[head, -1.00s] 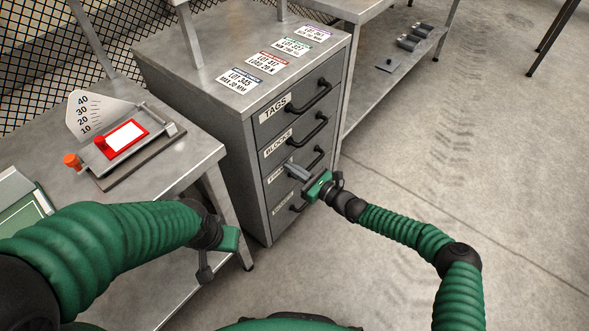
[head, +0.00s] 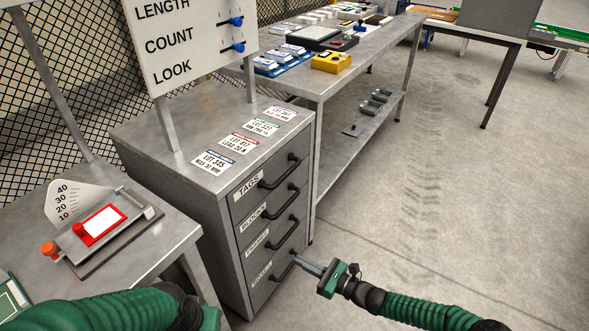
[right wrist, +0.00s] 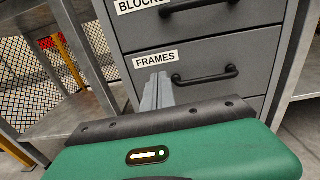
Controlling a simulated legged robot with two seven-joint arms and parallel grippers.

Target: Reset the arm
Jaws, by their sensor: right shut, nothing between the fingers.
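My right gripper (head: 300,262) is shut and empty. In the head view its fingers overlap the right end of the bottom drawer's handle, in front of the grey drawer cabinet (head: 180,215). In the right wrist view the shut fingers (right wrist: 157,92) show before the FRAMES drawer (right wrist: 200,62), left of its black handle (right wrist: 205,76). They seem apart from the cabinet. All its drawers look closed. My left arm (head: 110,310) comes in at the bottom left. Its green gripper body (head: 208,319) is cut by the lower edge, and its fingers are hidden.
A bench at the left holds a gauge with a red plate (head: 103,225). A board (head: 195,40) with LENGTH, COUNT and LOOK stands above the cabinet. A long table (head: 350,75) behind carries a yellow box (head: 331,62) and trays. The floor (head: 470,200) at the right is clear.

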